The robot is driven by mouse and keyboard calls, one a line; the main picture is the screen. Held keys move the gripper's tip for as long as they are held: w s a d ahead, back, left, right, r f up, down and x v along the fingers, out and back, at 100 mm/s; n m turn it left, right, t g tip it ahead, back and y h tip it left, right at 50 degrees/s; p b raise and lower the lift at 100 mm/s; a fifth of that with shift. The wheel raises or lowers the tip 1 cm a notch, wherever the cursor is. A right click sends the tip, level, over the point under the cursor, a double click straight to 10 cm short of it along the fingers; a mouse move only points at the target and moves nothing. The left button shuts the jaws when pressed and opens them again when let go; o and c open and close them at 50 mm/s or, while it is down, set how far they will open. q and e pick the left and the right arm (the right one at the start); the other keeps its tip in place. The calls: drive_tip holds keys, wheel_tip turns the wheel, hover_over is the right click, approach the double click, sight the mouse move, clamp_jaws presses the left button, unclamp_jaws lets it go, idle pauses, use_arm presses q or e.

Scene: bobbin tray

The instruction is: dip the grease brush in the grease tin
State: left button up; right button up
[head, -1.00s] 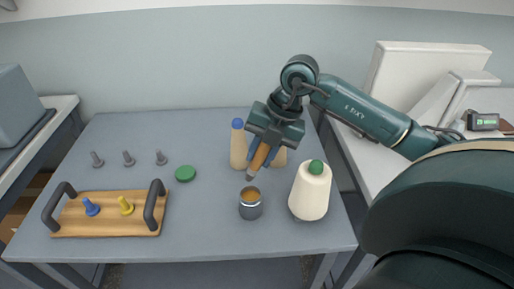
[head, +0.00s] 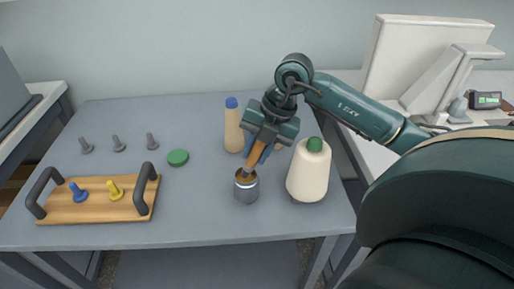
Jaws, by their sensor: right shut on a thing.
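The grease brush (head: 259,150) has an orange-brown wooden handle and is held tilted in my right gripper (head: 264,146), which is shut on it. Its lower end reaches down into the mouth of the grease tin (head: 246,190). The tin is a small grey metal can with brown grease inside, standing upright on the table. The bristles are hidden in or behind the tin's rim, so I cannot tell how deep they sit. My left gripper is not in view.
A cream cone with a green top (head: 309,171) stands close right of the tin. A beige bottle with a blue cap (head: 233,128) stands behind.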

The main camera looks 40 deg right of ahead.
idle(0.4)
drive_tip(key=shift+f+b, duration=0.45)
drive_tip(key=shift+f, duration=0.1)
idle(1.4)
drive_tip(key=shift+r+p, duration=2.85)
drive_tip(key=shift+r, duration=0.75)
drive_tip(key=shift+f, duration=0.1)
